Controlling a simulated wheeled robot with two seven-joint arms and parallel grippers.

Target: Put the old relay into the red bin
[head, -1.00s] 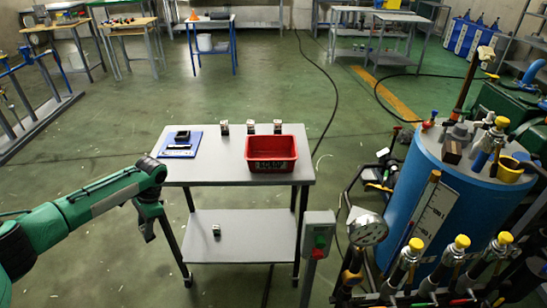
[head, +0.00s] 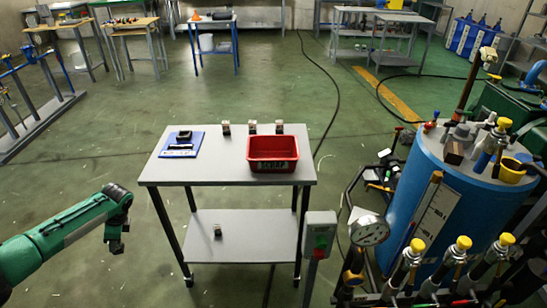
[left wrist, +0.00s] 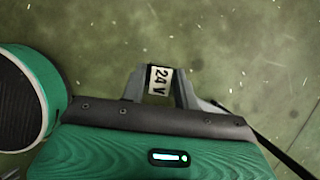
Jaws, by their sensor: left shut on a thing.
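My left gripper (head: 116,246) hangs over the floor, left of the grey cart and apart from it. In the left wrist view its two fingers (left wrist: 159,88) are shut on a small relay with a white "24 V" label (left wrist: 159,79). Most of the relay's body is hidden, and I cannot tell from its look whether it is the old one. My right gripper is not in view.
A blue mat (head: 171,151) with a dark device (head: 184,136) lies on the cart's left. Three small relay-like blocks (head: 252,127) stand along the back edge, and another block (head: 217,230) sits on the lower shelf. A grey post (head: 319,228) and blue tank (head: 432,190) stand right.

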